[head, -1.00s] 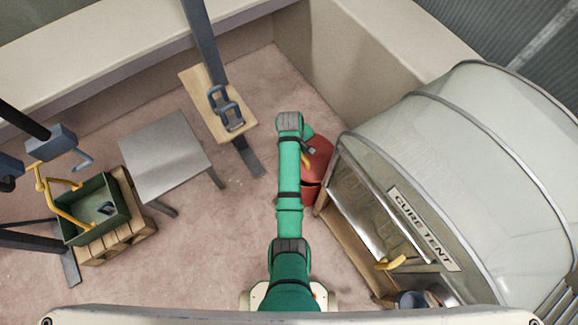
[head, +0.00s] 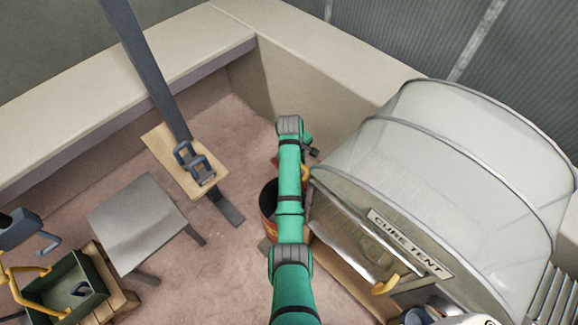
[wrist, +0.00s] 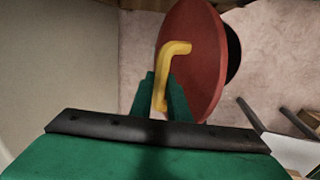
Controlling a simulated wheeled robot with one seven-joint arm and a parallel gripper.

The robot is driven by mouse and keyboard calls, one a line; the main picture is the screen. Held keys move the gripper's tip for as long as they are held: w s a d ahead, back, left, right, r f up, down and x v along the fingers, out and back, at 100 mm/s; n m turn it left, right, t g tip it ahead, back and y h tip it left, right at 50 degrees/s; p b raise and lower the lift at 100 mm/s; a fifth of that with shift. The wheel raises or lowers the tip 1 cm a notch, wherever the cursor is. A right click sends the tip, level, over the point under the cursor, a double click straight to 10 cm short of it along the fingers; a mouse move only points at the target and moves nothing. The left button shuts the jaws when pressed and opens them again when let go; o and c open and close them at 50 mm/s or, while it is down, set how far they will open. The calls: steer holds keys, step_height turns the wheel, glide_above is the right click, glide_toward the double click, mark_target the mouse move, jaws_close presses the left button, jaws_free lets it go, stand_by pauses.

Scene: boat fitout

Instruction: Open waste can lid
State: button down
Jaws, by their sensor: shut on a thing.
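The red waste can (head: 270,222) stands on the floor beside the cure tent, partly behind my arm. Its dark open mouth shows at the top left. The round red lid (wrist: 195,75) stands steeply tilted in the wrist view, with the dark opening (wrist: 233,55) behind its right edge. A bent yellow handle (wrist: 174,62) is fixed to the lid. My gripper (wrist: 162,95) is shut on this handle, with a green finger on either side. In the head view the lid is mostly hidden by my arm, and a bit of the yellow handle (head: 305,173) shows.
The cure tent (head: 450,170) stands close on the right of the can. A grey table (head: 138,222) and a wooden board with grey shackles (head: 160,150) are on the left. A green crate (head: 65,290) is at lower left. Pink floor lies open between.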

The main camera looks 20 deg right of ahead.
steer(key=shift+d, duration=0.15)
steer(key=c, duration=1.7)
jaws_free()
steer(key=shift+r, duration=0.1)
steer(key=shift+w+r, duration=0.1)
steer(key=r, duration=0.3)
steer(key=a+r, duration=0.1)
steer(key=r, duration=0.3)
steer(key=s+a+r, duration=0.1)
steer(key=r, duration=0.2)
steer(key=shift+r, duration=0.2)
